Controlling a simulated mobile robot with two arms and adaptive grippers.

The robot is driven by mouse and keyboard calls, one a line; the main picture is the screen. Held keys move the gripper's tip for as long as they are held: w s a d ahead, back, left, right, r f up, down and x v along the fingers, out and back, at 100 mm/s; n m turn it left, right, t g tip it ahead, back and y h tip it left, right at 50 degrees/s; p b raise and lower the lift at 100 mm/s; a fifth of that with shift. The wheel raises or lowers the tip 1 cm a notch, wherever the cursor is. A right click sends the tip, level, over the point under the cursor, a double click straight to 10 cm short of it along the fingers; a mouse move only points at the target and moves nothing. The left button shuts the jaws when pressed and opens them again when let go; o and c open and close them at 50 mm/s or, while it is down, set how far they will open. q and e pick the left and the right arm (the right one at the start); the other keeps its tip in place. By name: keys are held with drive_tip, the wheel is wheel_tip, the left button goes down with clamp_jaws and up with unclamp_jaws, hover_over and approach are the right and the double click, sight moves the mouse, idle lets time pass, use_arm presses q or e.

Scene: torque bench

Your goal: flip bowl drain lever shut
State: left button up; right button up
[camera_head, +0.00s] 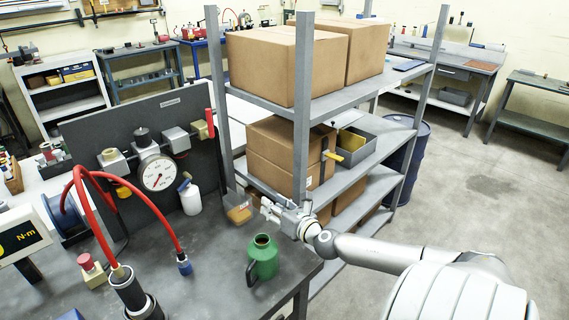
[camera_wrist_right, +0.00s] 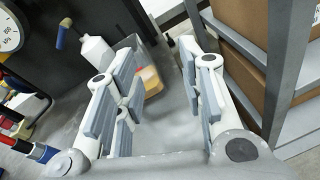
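A dark upright panel (camera_head: 100,130) carries a round pressure gauge (camera_head: 158,173), also in the wrist view (camera_wrist_right: 8,32), and several grey fittings. A small blue-handled lever (camera_head: 184,184) sticks out low on the panel, right of the gauge; it also shows in the wrist view (camera_wrist_right: 61,37). It may be the bowl drain lever, but I cannot tell for sure. A red lever (camera_head: 209,122) stands at the panel's right edge. My right gripper (camera_head: 268,207) is open and empty, right of the panel and apart from it; its spread fingers fill the wrist view (camera_wrist_right: 157,92). My left gripper is not visible.
A white bottle (camera_head: 191,200) stands before the panel. A small box with an amber front (camera_head: 239,213) sits near my right gripper. A green can (camera_head: 262,258) and red hoses (camera_head: 95,215) occupy the bench. A metal shelf (camera_head: 302,110) with cartons rises beside my right arm.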

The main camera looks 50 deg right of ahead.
drive_tip(key=shift+m+g+h, duration=0.4)
drive_tip(key=shift+m+g, duration=0.1)
drive_tip(key=shift+m, duration=0.4)
drive_tip(key=shift+s+d+f, duration=0.3)
drive_tip(key=shift+d+f, duration=0.45)
drive_tip(key=shift+f, duration=0.05)
drive_tip(key=shift+s+d+f, duration=0.25)
drive_tip(key=shift+d+f, duration=0.5)
drive_tip(key=shift+f, duration=0.05)
